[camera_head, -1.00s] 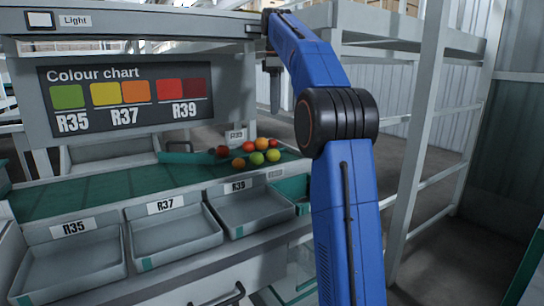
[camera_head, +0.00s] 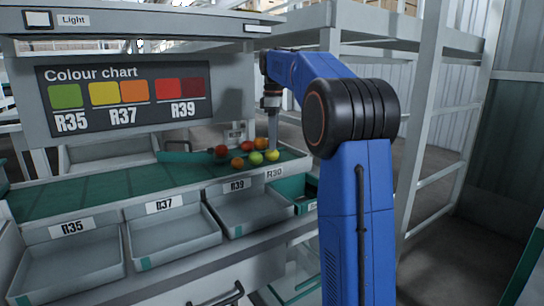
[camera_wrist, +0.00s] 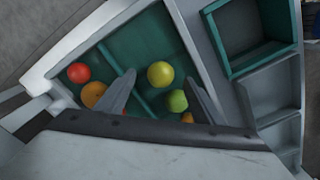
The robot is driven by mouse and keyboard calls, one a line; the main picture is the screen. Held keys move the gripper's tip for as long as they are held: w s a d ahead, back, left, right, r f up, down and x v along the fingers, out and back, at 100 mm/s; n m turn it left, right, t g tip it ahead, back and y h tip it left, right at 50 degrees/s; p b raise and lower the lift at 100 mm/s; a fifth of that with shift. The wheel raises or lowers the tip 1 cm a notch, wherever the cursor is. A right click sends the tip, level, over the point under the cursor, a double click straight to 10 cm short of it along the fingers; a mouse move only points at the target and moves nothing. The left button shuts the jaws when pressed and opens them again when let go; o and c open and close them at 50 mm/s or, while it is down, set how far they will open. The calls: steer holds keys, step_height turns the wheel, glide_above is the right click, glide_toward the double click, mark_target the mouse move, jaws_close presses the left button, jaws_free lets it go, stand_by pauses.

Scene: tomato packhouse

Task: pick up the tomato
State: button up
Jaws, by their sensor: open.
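Several tomatoes sit in a group on the green sorting surface (camera_head: 110,188). A yellow tomato (camera_head: 272,155) is at the right of the group, with a green tomato (camera_head: 256,158), an orange tomato (camera_head: 237,162) and a red tomato (camera_head: 221,150) to its left. My gripper (camera_head: 272,140) points down above the yellow tomato. In the wrist view my open gripper (camera_wrist: 160,76) has its fingers apart. The yellow tomato (camera_wrist: 160,74) shows between the fingertips, with the green one (camera_wrist: 177,101) close to the right finger. How high the fingertips are above it, I cannot tell.
Grey trays labelled R35 (camera_head: 70,283), R37 (camera_head: 180,254) and R39 (camera_head: 255,226) line the front. A green bin (camera_head: 290,187) stands at their right. The colour chart board (camera_head: 125,100) rises behind. A grey metal frame post (camera_head: 420,130) is right of my arm.

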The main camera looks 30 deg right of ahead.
mark_target(272, 155)
steer(key=shift+a+f, duration=0.2)
steer(key=shift+f, duration=2)
steer(key=c, duration=0.9)
steer(key=shift+o, duration=0.2)
